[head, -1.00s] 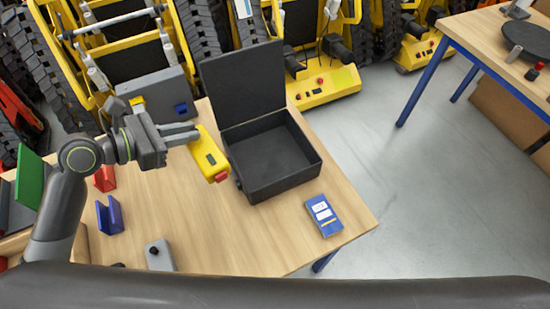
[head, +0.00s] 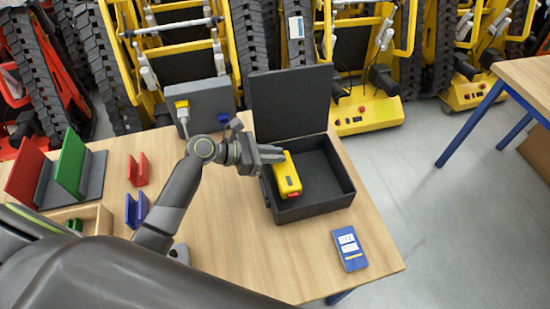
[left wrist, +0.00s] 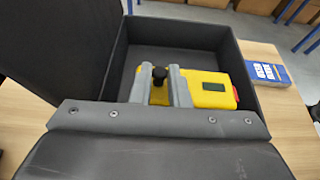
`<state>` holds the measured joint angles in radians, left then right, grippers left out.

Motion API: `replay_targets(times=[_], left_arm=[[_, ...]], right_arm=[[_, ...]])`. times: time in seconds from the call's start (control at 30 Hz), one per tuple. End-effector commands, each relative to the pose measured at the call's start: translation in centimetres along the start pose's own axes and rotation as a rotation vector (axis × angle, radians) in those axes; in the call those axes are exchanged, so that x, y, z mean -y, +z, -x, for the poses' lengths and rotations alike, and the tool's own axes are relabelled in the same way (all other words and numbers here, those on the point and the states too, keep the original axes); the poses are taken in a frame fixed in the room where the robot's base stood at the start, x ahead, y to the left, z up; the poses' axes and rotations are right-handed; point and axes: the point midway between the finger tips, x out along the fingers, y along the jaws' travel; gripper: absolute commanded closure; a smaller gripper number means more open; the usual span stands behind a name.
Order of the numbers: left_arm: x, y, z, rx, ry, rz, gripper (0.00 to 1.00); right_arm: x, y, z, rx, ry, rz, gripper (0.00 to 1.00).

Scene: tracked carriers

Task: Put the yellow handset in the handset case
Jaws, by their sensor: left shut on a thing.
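The yellow handset (head: 286,176), with a dark screen and a red end, is held in my left gripper (head: 277,154). The gripper is shut on it. In the head view the handset is over the left part of the open black handset case (head: 344,198), its red end toward the front wall. In the left wrist view the handset (left wrist: 205,90) lies across the case opening between the grey fingers (left wrist: 160,86). I cannot tell whether it touches the case floor. The case lid (head: 290,100) stands up at the back. My right gripper is not in view.
Red (head: 138,170) and blue (head: 136,210) holders stand to the left. A grey box (head: 200,108) stands behind. Yellow tracked carriers stand beyond the table.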

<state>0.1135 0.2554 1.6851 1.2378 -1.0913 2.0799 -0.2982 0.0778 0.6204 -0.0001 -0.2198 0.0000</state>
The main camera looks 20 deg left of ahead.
Motion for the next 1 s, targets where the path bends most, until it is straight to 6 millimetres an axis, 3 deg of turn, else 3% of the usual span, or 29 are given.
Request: replay_targets(times=[0.13, 0.9, 0.93, 1.0], left_arm=[[0.0, -1.4, -0.6, 0.003, 0.000, 0.001, 1.00], [0.0, -2.5, -1.1, 0.003, 0.001, 0.000, 1.00], [0.0, -2.6, -1.1, 0.001, 0.001, 0.000, 0.81], [0.0, -2.6, -1.1, 0.001, 0.001, 0.000, 0.72]], right_arm=[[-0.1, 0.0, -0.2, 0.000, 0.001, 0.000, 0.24], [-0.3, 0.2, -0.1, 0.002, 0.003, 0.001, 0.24], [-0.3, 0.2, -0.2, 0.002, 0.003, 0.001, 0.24], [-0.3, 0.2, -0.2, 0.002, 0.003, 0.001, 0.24]])
